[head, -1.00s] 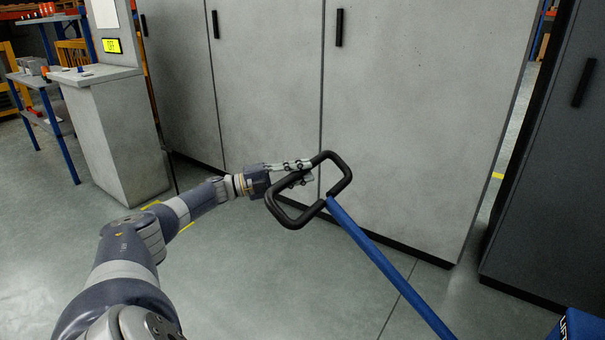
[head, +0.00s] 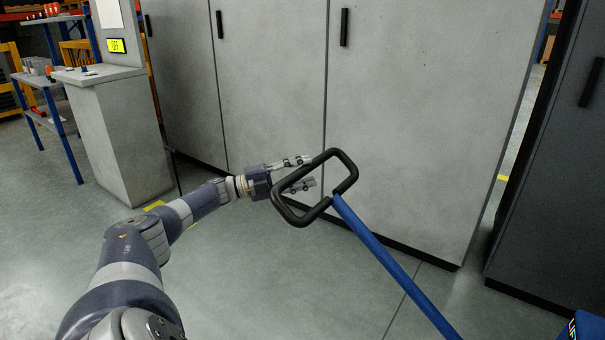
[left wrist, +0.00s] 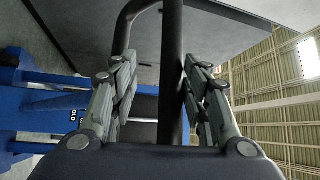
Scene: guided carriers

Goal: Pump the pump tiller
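The pump tiller has a blue shaft (head: 392,262) rising at a slant from the lower right to a black loop handle (head: 316,211). My left gripper (head: 313,171) is at the handle's left bar, its two fingers spread apart. In the left wrist view, a black handle bar (left wrist: 172,75) runs between the open fingers (left wrist: 160,75), closer to the right finger. I see no firm grip on it; whether a finger touches it I cannot tell. My right gripper is in neither view.
Grey cabinets (head: 425,110) stand behind the handle, and a dark cabinet (head: 550,180) is at the right. A grey console (head: 125,140) with a yellow "OFF" display (head: 117,46) is at the left. Part of a blue machine (head: 588,328) shows at the lower right. The floor around is clear.

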